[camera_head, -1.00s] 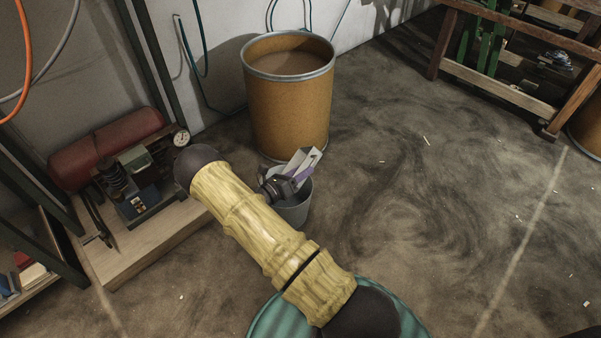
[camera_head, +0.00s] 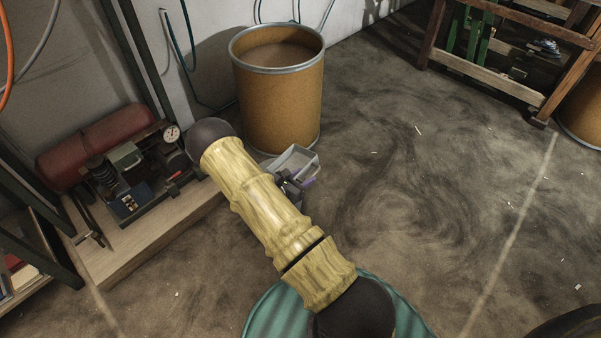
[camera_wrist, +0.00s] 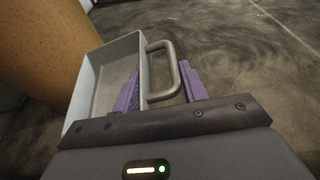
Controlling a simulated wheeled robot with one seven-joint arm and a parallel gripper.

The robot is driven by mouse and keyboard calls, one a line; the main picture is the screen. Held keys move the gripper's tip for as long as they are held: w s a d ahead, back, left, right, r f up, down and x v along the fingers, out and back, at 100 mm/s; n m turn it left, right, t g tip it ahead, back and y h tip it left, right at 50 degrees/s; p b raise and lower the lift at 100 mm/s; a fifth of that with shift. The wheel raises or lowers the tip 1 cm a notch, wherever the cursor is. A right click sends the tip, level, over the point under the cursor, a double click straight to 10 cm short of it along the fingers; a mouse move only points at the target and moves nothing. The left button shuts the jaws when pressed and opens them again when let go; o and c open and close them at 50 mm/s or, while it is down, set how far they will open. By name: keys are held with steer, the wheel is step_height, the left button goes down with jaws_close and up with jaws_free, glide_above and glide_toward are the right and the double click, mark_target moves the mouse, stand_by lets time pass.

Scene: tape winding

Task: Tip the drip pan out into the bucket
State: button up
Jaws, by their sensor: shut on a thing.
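The drip pan (camera_head: 296,160) is a small pale grey box-like tray beyond my forearm, with its open side facing mostly up. In the wrist view the pan (camera_wrist: 118,78) shows its inside, which looks bare. Its grey loop handle (camera_wrist: 168,58) lies between the purple fingers of my gripper (camera_wrist: 160,88), which are shut on it. In the head view my gripper (camera_head: 303,183) is partly hidden behind my arm. The bucket cannot be made out now; my arm covers the spot where it stood.
A large brown drum (camera_head: 280,105) with a metal rim stands close behind the pan. A red compressor (camera_head: 105,150) sits on a wooden board (camera_head: 140,245) at the left. A wooden bench (camera_head: 495,78) stands at the back right. The floor (camera_head: 420,190) to the right is mostly clear.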

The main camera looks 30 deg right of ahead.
steer(key=shift+s+d+f+m+t+y+p, duration=0.15)
steer(key=shift+f+m+y, duration=0.15)
steer(key=shift+f+m, duration=0.15)
steer(key=shift+d+f+m+t+y+p, duration=0.15)
steer(key=shift+f+m+y, duration=0.15)
steer(key=shift+m, duration=0.15)
steer(key=shift+a, duration=0.1)
steer(key=w+a+r+n+t+y+p, duration=0.1)
steer(key=a+r+n+t+y+p, duration=0.1)
steer(key=a+r, duration=0.3)
steer(key=w+a+r+n+t+y+p, duration=0.1)
steer(key=a+r+n+t+y+p, duration=0.1)
steer(key=r, duration=1)
steer(key=w+a+r+n+t+y+p, duration=0.1)
steer(key=a+r+n+t+y+p, duration=0.2)
steer(key=a+r, duration=0.5)
steer(key=a+n+y+p, duration=0.1)
steer(key=n+p, duration=0.1)
steer(key=p, duration=0.1)
steer(key=shift+r+n, duration=0.3)
steer(key=shift+r, duration=0.1)
steer(key=shift+d, duration=0.1)
